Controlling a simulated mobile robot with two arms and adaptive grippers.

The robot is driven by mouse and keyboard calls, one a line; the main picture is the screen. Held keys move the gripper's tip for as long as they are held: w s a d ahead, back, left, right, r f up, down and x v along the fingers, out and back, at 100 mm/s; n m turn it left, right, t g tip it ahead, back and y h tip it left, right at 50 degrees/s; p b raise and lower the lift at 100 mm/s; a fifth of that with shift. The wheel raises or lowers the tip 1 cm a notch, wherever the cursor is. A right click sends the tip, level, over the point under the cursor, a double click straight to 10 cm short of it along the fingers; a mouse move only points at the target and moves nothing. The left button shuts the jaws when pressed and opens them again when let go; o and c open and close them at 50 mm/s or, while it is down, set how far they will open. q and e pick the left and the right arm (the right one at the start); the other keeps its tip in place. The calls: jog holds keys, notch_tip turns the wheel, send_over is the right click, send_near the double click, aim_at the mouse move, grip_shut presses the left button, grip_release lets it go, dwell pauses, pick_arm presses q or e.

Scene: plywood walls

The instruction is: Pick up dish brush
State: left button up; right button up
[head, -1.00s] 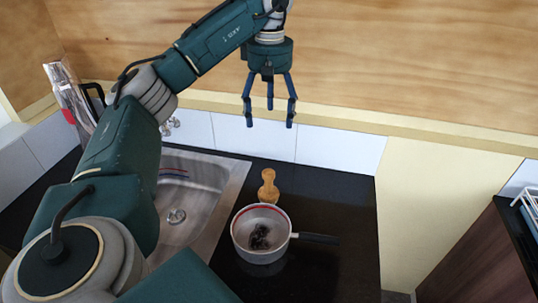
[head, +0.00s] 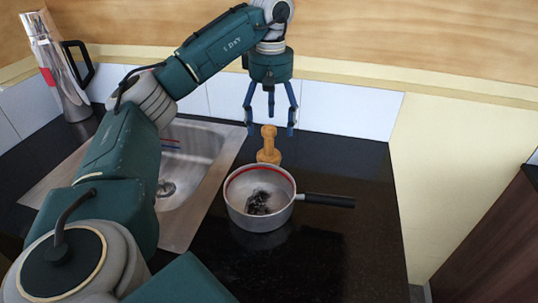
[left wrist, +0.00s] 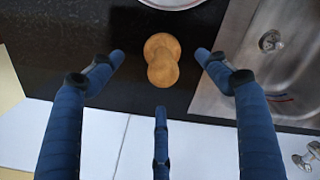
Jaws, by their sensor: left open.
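The dish brush (head: 268,146) is a wooden piece with a round knob on top. It stands upright on the black counter just behind the pot. In the left wrist view the brush (left wrist: 161,60) lies between and beyond the blue fingers, seen from above. My left gripper (head: 270,125) is open and empty, its fingers pointing down just above and around the line of the brush's knob. It also shows in the left wrist view (left wrist: 160,70). I cannot tell that any finger touches the brush. My right gripper is not in view.
A metal pot (head: 240,200) with a black handle (head: 328,200) and dark contents stands right in front of the brush. A steel sink (head: 205,185) is to the left, a steel flask (head: 58,72) at the far left. White tiles (head: 350,112) back the counter. Counter right of the pot is clear.

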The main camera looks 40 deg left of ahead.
aim_at(269, 149)
pick_arm(q)
jog(key=f, duration=0.4)
jog(key=f+p, duration=0.1)
jog(key=f, duration=0.4)
jog(key=shift+s+a+f, duration=0.15)
jog(key=shift+s, duration=0.05)
jog(key=shift+c, duration=0.2)
jog(key=c, duration=1.2)
